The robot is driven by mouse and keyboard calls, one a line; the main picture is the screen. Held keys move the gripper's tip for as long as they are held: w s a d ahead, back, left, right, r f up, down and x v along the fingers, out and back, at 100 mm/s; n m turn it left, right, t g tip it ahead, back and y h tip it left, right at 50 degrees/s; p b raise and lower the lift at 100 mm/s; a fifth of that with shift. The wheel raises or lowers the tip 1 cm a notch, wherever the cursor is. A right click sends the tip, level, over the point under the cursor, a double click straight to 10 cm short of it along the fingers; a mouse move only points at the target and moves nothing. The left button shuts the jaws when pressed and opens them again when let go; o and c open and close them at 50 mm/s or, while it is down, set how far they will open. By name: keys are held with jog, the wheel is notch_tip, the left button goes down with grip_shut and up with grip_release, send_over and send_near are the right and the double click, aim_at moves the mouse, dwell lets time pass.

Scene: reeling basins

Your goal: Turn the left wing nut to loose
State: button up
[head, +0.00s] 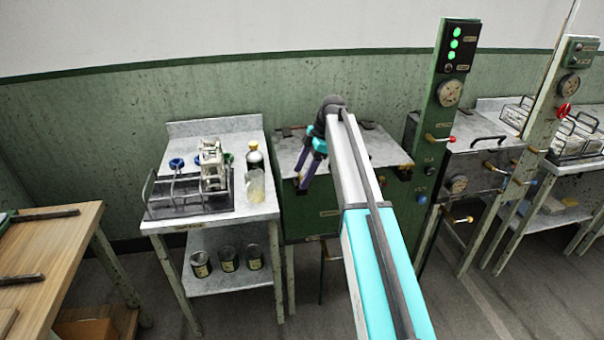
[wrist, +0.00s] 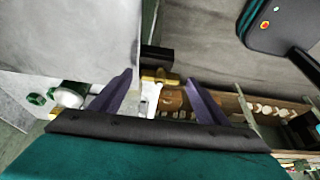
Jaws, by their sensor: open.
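The left wing nut is a small brass-coloured piece that shows in the wrist view (wrist: 160,77), beside a dark block, between and a little beyond my fingertips. In the head view it is mostly hidden by my gripper (head: 304,177), at the front left edge of the green basin cabinet (head: 318,222). My gripper's two purple fingers are spread apart and empty in the wrist view (wrist: 160,84). I cannot tell whether either finger touches the nut.
A grey metal table (head: 262,210) on the left holds a wire rack (head: 160,195), bottles and blue rings, with several tins on its lower shelf. A green post (head: 440,115) with gauge and lit lamps stands right. A wooden bench (head: 60,250) is far left.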

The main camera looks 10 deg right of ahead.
jog(key=b+v, duration=0.3)
jog(key=v, duration=1)
jog(key=shift+d+r, duration=0.15)
jog(key=shift+r, duration=0.05)
jog(key=shift+s, duration=0.1)
